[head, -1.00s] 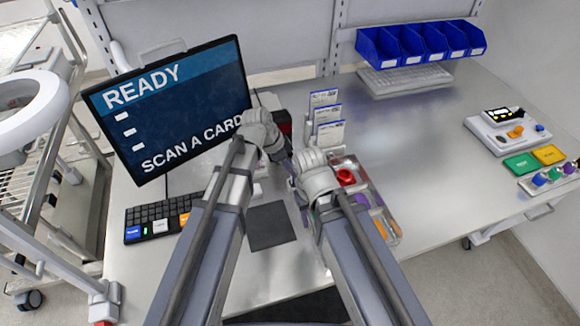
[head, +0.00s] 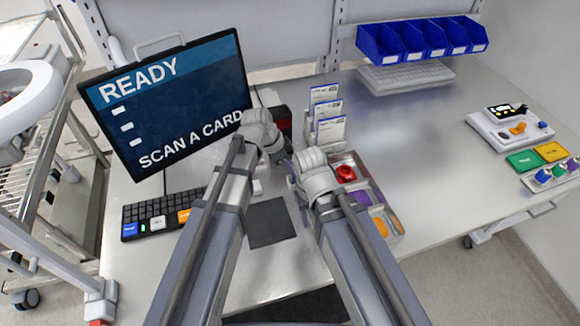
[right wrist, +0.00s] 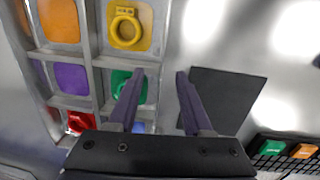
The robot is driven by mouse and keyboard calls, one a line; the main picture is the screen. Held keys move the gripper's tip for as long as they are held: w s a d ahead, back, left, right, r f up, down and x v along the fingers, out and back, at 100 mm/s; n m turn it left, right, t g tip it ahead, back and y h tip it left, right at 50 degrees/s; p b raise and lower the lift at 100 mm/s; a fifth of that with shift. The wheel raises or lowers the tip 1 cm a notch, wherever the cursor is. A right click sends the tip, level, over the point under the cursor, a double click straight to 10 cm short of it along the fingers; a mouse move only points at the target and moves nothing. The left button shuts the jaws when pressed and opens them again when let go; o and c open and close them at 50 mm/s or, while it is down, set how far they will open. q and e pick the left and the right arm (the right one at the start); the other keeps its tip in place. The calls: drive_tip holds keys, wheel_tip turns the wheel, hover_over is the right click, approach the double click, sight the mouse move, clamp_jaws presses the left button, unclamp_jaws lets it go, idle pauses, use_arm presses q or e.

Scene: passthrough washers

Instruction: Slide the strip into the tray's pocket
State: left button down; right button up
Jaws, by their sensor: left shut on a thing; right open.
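The divided tray (head: 398,236) lies on the bench beside my right gripper; in the right wrist view its grey dividers (right wrist: 75,50) frame orange, yellow, purple, green, red and blue pockets. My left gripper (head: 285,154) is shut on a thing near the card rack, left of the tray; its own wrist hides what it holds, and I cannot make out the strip. My right gripper (head: 294,186) hangs over the tray's left edge. In the right wrist view it is open and empty (right wrist: 158,80), one finger over the green pocket, the other by the dark mat.
A dark square mat (head: 270,222) lies left of the tray. A card rack (head: 327,120) stands behind the tray. The monitor (head: 165,100) and keyboard (head: 160,215) are at the left. Blue bins (head: 420,42) hang at the back.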

use_arm(q)
drive_tip(key=shift+f+b, duration=0.5)
drive_tip(key=shift+f, duration=0.05)
use_arm(e)
drive_tip(key=shift+f, duration=0.6)
use_arm(q)
drive_tip(key=shift+c, duration=0.2)
unclamp_jaws()
drive_tip(key=shift+r, duration=0.15)
use_arm(e)
drive_tip(key=shift+r, duration=0.15)
use_arm(q)
wheel_tip(320, 180, up, 9)
drive_tip(key=p, duration=0.9)
use_arm(e)
wheel_tip(320, 180, up, 9)
use_arm(q)
drive_tip(key=shift+a, duration=0.1)
